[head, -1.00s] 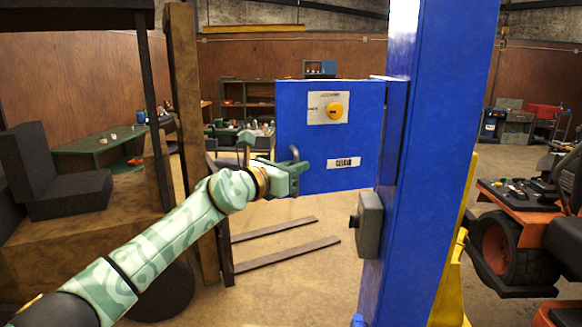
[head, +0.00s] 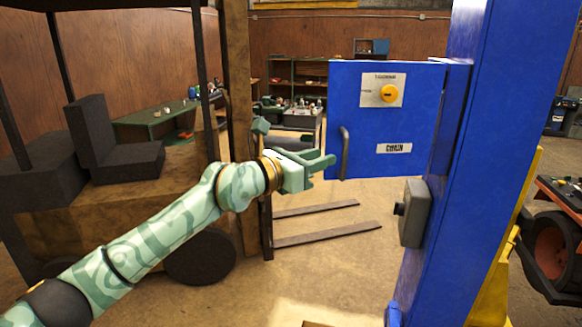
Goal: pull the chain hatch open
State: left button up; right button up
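I cannot tell how far the hatch stands open. My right gripper is out of view.
The blue lift post (head: 455,210) rises at the right, with a grey box (head: 414,213) on it below the hatch. An orange mower (head: 560,240) stands at the far right. A forklift with two forks (head: 325,235) stands behind my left arm. Floor is clear below the hatch.

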pick_arm(q)
jog(key=b+v, duration=0.2)
jog(key=v, duration=0.5)
